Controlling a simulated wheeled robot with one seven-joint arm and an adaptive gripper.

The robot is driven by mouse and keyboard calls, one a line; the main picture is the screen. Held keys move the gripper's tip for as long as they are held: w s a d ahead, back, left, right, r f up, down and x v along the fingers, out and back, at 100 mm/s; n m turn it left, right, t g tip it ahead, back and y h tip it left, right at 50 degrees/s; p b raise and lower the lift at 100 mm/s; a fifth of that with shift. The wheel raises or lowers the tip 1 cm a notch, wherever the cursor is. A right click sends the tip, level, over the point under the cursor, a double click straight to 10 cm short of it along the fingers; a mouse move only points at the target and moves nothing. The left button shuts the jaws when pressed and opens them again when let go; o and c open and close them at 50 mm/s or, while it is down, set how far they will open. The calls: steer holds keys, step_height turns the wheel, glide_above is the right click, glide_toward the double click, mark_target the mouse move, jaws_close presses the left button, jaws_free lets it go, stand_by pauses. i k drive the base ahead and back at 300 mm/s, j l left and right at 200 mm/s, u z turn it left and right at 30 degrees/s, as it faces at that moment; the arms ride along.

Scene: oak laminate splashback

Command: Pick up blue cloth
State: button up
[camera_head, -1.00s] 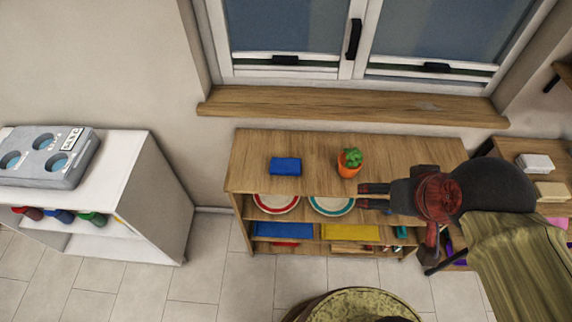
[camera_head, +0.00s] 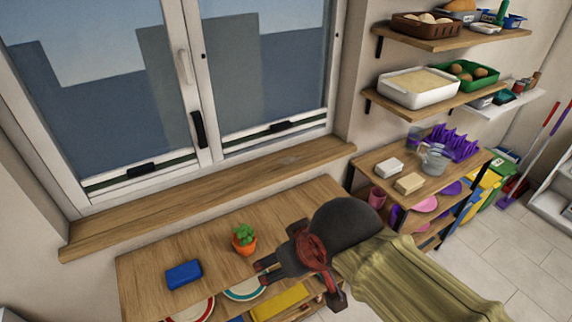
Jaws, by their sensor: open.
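A folded blue cloth (camera_head: 184,275) lies on the left part of a wooden shelf unit's top (camera_head: 150,255) below the window. My gripper (camera_head: 263,273) is open and empty, pointing left over the front part of the unit top, to the right of the cloth and apart from it.
A small potted plant (camera_head: 244,240) stands on the unit top between the cloth and my gripper, slightly farther back. Plates (camera_head: 245,289) sit on the shelf below. A second rack (camera_head: 375,165) and loaded wall shelves (camera_head: 455,38) stand at right.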

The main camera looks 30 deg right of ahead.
mark_target(177, 276)
steer(key=i+j+z, duration=0.15)
steer(key=j+z, duration=0.55)
steer(key=i+j+z, duration=0.1)
steer(key=j+z, duration=0.25)
steer(key=j, duration=0.2)
